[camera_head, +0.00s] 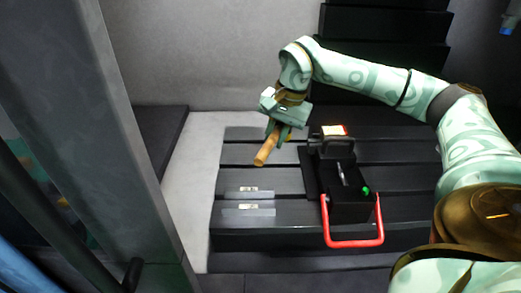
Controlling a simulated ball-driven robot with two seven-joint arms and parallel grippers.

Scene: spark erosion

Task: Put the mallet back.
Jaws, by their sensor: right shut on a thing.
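My right gripper (279,134) reaches in from the right and points down over the dark slotted table (290,240). It is shut on the mallet (265,152), of which a tan, wood-coloured cylindrical part sticks out below the fingers, tilted down to the left. The rest of the mallet is hidden by the gripper. I cannot tell whether the mallet touches the table. My left gripper does not show.
A black device (348,206) with a red handle (355,242) and a green knob stands on the table, right of the mallet. Two light flat bars (249,211) lie at the table's left front. A grey post (110,130) blocks the left side. Black steps rise behind.

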